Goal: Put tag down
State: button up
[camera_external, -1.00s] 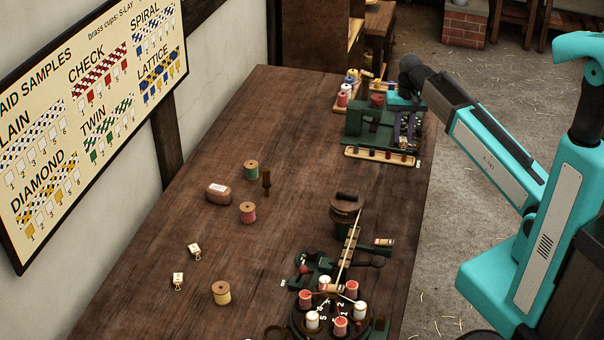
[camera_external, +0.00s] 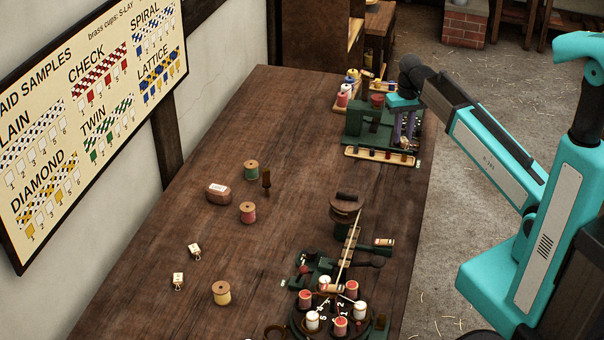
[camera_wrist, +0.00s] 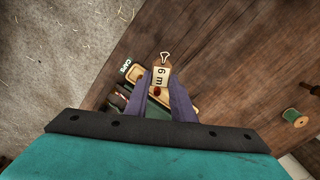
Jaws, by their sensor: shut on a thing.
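My gripper (camera_wrist: 160,84) is shut on a small tan tag (camera_wrist: 162,75) marked "6 m", which has a wire clip at its far end. The tag sits between the purple fingertips. In the outside view my gripper (camera_external: 407,128) points down over the green machine at the far right end of the bench; the tag is too small to make out there. In the wrist view a wooden tray (camera_wrist: 141,76) lies below the fingers, beside a label reading "CAPS" (camera_wrist: 126,66). I cannot tell how far the tag is above the surface.
Two pale clipped tags (camera_external: 194,250) lie at the bench's near left. A round braiding machine (camera_external: 325,318) fills the near right. The bench's middle (camera_external: 290,140) is clear.

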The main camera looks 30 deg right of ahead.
jog(key=n, duration=0.4)
jog(key=shift+n, duration=2.3)
jog(key=shift+s, duration=0.1)
jog(key=shift+s+a+f, duration=0.15)
jog(key=shift+s+f, duration=0.1)
jog(key=s+a+f+n, duration=0.1)
jog(key=s+a+f, duration=0.1)
jog(key=a, duration=0.3)
jog(key=s+a+f+n, duration=0.2)
jog(key=s+a, duration=0.1)
jog(key=a, duration=0.3)
jog(key=shift+a, duration=0.25)
jog(key=shift+f, duration=0.1)
